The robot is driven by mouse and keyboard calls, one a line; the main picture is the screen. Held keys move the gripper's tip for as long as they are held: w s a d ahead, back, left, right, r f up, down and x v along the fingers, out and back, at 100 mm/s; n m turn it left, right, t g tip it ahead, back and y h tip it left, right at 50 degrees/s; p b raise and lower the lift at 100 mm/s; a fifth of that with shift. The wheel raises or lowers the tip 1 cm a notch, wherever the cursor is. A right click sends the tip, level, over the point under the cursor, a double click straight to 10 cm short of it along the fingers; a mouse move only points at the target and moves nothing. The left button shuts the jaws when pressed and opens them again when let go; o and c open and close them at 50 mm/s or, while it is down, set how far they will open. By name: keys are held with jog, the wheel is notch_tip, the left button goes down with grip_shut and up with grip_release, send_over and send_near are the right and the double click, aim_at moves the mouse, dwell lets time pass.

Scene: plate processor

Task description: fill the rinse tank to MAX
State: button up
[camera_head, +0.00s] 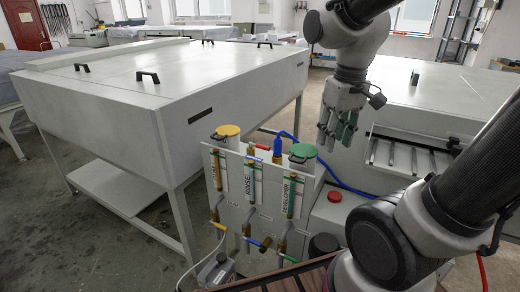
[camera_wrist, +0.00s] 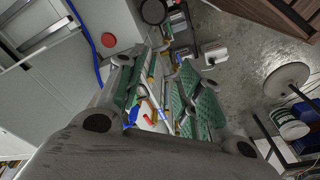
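The rinse gauge (camera_head: 250,180), labelled RINSE, is the middle of three upright gauges on a light grey panel (camera_head: 232,190). Its liquid level and MAX mark are too small to read. A red-handled valve (camera_head: 262,147) sits near its top and a blue handle (camera_head: 252,241) below it. A blue nozzle (camera_head: 277,147) with a blue hose (camera_head: 349,187) stands behind the panel. My gripper (camera_head: 336,136) hangs above and right of the panel, apart from it. In the wrist view its green-padded fingers (camera_wrist: 158,95) are spread, with nothing held.
The DEVELOPER gauge (camera_head: 289,196) is right of the rinse gauge; another gauge (camera_head: 217,170) is left. A yellow cap (camera_head: 228,130) and a green cap (camera_head: 303,151) stand behind. A red button (camera_head: 335,196) is at right. A large grey machine (camera_head: 170,75) fills the left.

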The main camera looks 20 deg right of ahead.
jog(key=w+a+f+n+g+h, duration=0.1)
jog(key=w+a+f+n, duration=0.4)
jog(key=w, duration=0.6)
jog(key=w+a+f+h, duration=0.1)
jog(key=w+a+f, duration=0.35)
jog(key=w, duration=0.75)
jog(key=n+t, duration=0.1)
jog(key=n, duration=0.1)
send_near(262, 146)
jog(key=x, duration=0.8)
jog(key=shift+w+f, duration=0.1)
jog(key=shift+f, duration=0.15)
grip_shut()
